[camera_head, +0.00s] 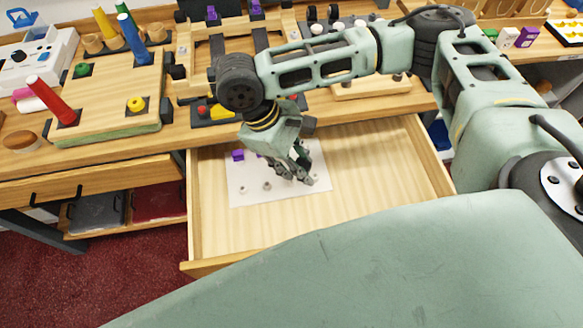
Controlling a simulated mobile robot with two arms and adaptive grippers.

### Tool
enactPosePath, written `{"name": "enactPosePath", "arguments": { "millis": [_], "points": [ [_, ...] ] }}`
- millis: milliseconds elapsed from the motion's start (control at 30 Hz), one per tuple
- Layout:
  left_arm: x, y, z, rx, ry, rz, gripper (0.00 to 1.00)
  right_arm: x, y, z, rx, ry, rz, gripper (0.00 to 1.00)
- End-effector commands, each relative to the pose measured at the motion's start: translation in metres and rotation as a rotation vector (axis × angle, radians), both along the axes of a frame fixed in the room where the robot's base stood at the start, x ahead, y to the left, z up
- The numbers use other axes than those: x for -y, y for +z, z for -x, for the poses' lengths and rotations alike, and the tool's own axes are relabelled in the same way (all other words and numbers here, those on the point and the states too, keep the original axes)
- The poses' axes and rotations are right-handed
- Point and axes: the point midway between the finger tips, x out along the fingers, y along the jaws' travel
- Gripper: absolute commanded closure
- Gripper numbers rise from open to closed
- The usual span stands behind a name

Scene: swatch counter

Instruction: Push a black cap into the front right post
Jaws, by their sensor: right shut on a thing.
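A white board (280,199) lies in the open wooden drawer. Small grey posts (267,186) stand along its front left and middle, and a purple cap (238,155) sits at its back left. My right gripper (301,178) points down over the board's right part, shut on a small dark thing, taken as the black cap, which the fingers mostly hide. The front right post is hidden behind the gripper, so I cannot tell whether the cap touches it. My left gripper is not in view.
The drawer's right half (380,170) is bare. The counter above holds a wooden peg board (110,95) with coloured pegs, a wooden frame with purple pieces, and other small items. My right arm spans the counter. A closed drawer (90,180) is at left.

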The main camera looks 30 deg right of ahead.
Motion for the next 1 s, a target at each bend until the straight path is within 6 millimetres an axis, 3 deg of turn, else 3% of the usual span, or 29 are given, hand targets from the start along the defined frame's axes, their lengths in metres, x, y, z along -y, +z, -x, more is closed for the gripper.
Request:
{"name": "enactPosePath", "arguments": {
  "millis": [133,267,567,1000],
  "points": [
    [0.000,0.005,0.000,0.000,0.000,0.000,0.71,0.006,0.036,-0.014,0.003,-0.183,-0.008,0.90],
    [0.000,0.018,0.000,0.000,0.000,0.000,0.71,0.003,0.070,-0.037,-0.004,-0.235,-0.017,0.90],
    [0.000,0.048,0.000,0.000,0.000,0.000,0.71,-0.001,0.093,-0.099,-0.027,0.141,-0.025,0.90],
    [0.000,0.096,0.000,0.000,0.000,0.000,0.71,0.016,0.105,-0.185,-0.053,0.927,-0.023,0.90]
  ]
}}
